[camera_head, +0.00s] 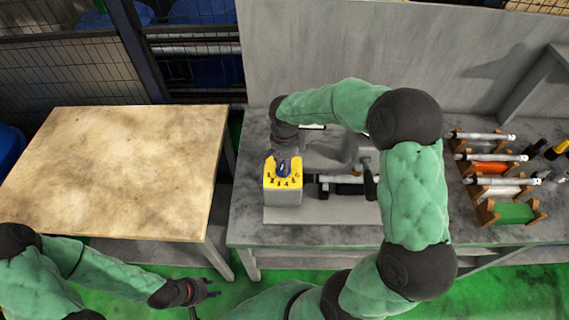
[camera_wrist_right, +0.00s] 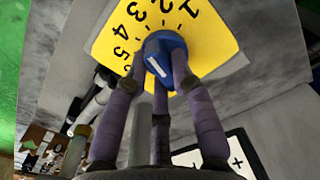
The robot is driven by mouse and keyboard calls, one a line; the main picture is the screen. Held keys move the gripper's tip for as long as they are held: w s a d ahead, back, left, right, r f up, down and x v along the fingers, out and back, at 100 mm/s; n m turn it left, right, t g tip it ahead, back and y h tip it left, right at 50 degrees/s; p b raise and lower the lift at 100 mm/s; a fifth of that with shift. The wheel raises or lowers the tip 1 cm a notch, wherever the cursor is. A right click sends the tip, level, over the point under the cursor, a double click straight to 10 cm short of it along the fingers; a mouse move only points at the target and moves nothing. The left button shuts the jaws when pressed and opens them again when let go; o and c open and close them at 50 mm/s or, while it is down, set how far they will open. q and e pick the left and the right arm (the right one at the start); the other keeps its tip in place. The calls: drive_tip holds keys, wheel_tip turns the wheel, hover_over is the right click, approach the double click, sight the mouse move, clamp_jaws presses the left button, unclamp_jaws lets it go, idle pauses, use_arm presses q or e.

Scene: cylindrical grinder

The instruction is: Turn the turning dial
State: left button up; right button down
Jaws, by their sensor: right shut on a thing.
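The turning dial (camera_wrist_right: 165,47) is a blue knob with a white mark, set on a yellow face (camera_wrist_right: 112,38) with black numbers. In the head view, the yellow face (camera_head: 270,188) tops a pale box on the grey bench. My right gripper (camera_head: 284,160) reaches down onto the dial from above. In the right wrist view, its fingers (camera_wrist_right: 162,72) are closed around the knob. The white mark slants, and I cannot tell which number it points at. My left gripper (camera_head: 212,288) is open and empty, low in front of the wooden table, away from the dial.
A bare wooden table (camera_head: 120,165) stands left of the grey bench (camera_head: 250,215). The grinder's spindle parts (camera_head: 342,185) lie right of the dial. Wooden racks (camera_head: 490,210) with several cylindrical parts stand at the right. A grey panel (camera_head: 300,50) rises behind the bench.

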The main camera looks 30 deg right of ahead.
drive_tip(key=c, duration=1)
unclamp_jaws()
drive_tip(key=shift+c, duration=0.2)
drive_tip(key=shift+r, duration=0.1)
wheel_tip(320, 180, up, 12)
